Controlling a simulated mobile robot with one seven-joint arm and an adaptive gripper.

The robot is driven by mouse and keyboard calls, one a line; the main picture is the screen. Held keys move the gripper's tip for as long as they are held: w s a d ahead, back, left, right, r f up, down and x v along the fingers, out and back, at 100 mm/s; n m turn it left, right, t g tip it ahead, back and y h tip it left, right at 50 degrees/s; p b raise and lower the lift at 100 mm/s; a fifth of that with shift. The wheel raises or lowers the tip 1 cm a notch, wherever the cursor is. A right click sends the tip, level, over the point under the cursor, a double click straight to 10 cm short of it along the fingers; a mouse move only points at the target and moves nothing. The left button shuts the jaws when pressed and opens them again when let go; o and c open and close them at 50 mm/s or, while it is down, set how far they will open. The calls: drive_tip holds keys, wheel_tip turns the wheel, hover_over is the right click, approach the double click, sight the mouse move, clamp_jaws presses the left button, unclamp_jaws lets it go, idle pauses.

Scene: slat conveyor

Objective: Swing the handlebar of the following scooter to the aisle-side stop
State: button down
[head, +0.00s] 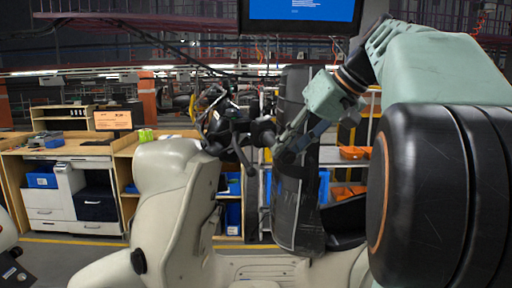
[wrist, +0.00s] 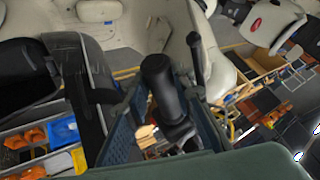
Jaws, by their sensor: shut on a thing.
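A cream scooter (head: 165,200) stands in the middle of the head view, its front shield to the left and its black seat to the right. Its handlebar (head: 228,138) has bare black parts and cables, with a lever hanging down. My gripper (head: 277,146) reaches in from the right and is shut on the handlebar's near grip. In the wrist view the black grip (wrist: 161,85) runs between the two fingers of my gripper (wrist: 165,120), with a black lever (wrist: 196,58) beside it. The grip's far end and the handlebar's stop are hidden or not discernible.
A dark upright panel (head: 297,205) stands close below my gripper, in front of the seat. Part of another scooter (head: 10,268) shows at the left edge. Wooden workbenches (head: 75,150) and shelves with blue and orange bins (head: 353,152) stand behind.

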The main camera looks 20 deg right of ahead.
drive_tip(key=shift+d+f, duration=0.1)
drive_tip(key=shift+f, duration=0.1)
drive_tip(key=shift+w+d+f+n+y+p, duration=0.1)
drive_tip(key=shift+d+f+n, duration=0.15)
drive_tip(key=shift+d, duration=0.35)
drive_tip(key=shift+w+d+f+n+y+p, duration=0.1)
drive_tip(key=shift+d+f+n+p, duration=0.15)
drive_tip(key=shift+d, duration=0.3)
drive_tip(key=shift+w+d+f+n+y, duration=0.1)
drive_tip(key=shift+d+f+n, duration=0.15)
drive_tip(key=shift+d, duration=0.35)
drive_tip(key=shift+w+d+f+n+p, duration=0.15)
drive_tip(key=shift+d+f+n+p, duration=0.05)
drive_tip(key=shift+d, duration=0.3)
drive_tip(key=shift+w+d+f+n+p, duration=0.15)
drive_tip(key=shift+d+f+p, duration=0.05)
drive_tip(key=shift+d, duration=0.25)
drive_tip(key=c, duration=1.6)
unclamp_jaws()
drive_tip(key=shift+w+d+f, duration=0.1)
drive_tip(key=shift+d, duration=0.1)
drive_tip(key=shift+a, duration=0.1)
drive_tip(key=v, duration=1.2)
drive_tip(key=shift+d, duration=0.2)
